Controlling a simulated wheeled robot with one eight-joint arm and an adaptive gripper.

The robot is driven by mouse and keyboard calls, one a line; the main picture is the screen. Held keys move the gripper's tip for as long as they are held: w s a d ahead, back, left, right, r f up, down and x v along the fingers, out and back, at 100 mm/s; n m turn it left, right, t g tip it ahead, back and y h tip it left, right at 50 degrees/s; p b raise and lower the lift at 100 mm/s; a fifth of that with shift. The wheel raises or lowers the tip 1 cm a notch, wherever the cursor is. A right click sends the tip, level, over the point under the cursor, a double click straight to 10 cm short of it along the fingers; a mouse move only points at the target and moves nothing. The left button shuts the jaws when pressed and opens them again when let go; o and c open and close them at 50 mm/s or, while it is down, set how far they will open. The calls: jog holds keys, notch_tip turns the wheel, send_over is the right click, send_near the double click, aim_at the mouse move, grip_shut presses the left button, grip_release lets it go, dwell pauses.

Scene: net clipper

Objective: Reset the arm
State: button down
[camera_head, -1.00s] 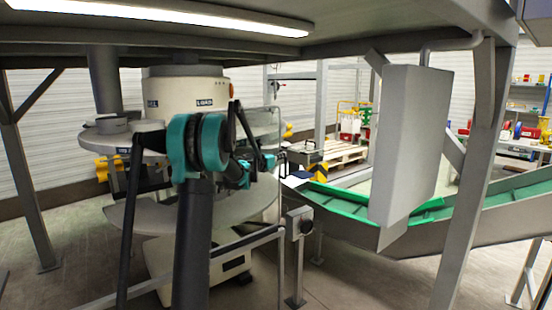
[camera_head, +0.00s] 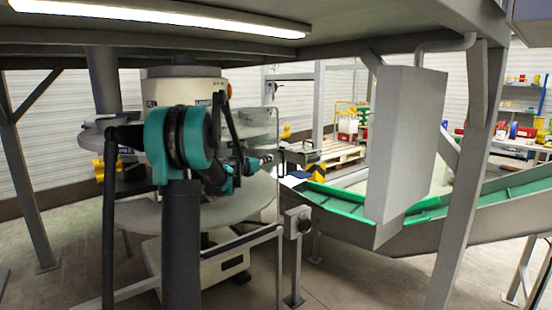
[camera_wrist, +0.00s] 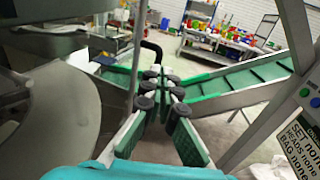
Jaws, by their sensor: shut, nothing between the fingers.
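My gripper (camera_wrist: 163,75) is in the middle of the wrist view, its dark-jointed fingers together with nothing seen between them. In the head view my gripper (camera_head: 268,159) is small at the end of my arm, pointing right. It is in front of the net clipper machine (camera_head: 185,88), a pale cylinder with round grey plates. My arm is bent, its teal joints in front of the machine, and hides part of it.
A green-lined conveyor (camera_head: 335,197) runs to the right, and it also shows in the wrist view (camera_wrist: 232,82). A grey box-shaped panel (camera_head: 405,140) hangs over it. A steel post (camera_head: 468,170) and a grey rail (camera_head: 245,240) stand close by.

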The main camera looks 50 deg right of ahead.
jog(key=shift+a, duration=2.75)
